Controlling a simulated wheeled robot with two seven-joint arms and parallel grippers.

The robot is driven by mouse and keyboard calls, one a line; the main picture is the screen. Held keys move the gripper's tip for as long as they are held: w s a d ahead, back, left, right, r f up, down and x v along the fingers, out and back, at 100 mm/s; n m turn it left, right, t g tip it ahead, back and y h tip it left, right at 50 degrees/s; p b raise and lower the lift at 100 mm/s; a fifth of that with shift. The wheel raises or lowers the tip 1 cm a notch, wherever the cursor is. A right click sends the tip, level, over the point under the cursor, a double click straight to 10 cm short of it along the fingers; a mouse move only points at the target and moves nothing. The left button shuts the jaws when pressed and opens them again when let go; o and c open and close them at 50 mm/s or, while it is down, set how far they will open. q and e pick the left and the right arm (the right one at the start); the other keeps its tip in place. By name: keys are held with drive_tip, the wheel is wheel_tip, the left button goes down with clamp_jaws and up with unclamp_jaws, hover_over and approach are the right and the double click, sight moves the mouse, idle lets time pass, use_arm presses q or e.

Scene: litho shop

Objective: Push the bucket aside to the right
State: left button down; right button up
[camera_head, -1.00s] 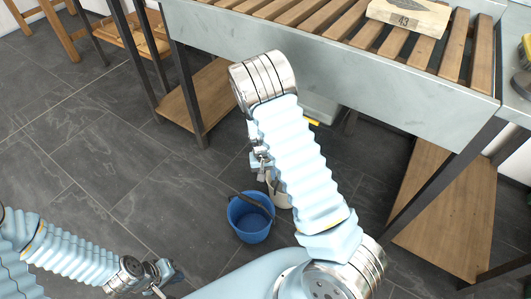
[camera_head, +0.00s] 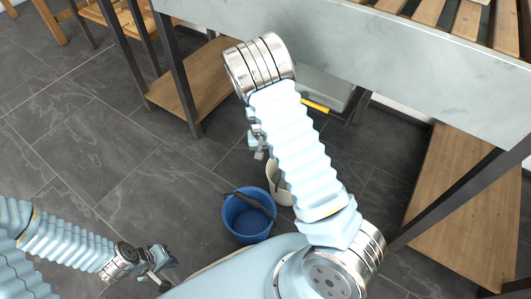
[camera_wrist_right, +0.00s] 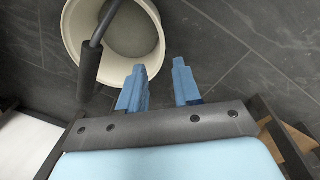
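A blue bucket (camera_head: 248,218) with a dark handle stands on the floor in the head view. A cream bucket (camera_head: 279,190) stands beside it to the right, partly hidden by my right arm. In the right wrist view the cream bucket (camera_wrist_right: 122,38) is seen from above, with its dark handle grip across the left side. My right gripper (camera_wrist_right: 158,78) is open, its two blue fingers apart and empty, just right of and below the rim in that view. In the head view my right gripper (camera_head: 258,148) is mostly hidden. My left gripper (camera_head: 163,272) is low at the left; its opening is unclear.
A grey-sided table (camera_head: 330,55) with wooden slats stands behind the buckets. A low wooden shelf (camera_head: 455,190) and dark legs are at the right, another shelf (camera_head: 200,85) at the left. A grey box (camera_head: 325,88) is under the table. Floor at the left is clear.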

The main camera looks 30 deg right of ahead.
sight(279, 191)
drive_tip(key=shift+f, duration=0.1)
drive_tip(key=f, duration=0.4)
drive_tip(key=f+b, duration=0.1)
drive_tip(key=f, duration=0.4)
drive_tip(key=d+f+b, duration=0.1)
drive_tip(key=f, duration=0.3)
drive_tip(key=shift+s+f, duration=0.3)
drive_tip(key=c, duration=0.6)
clamp_jaws()
drive_tip(key=shift+d, duration=0.1)
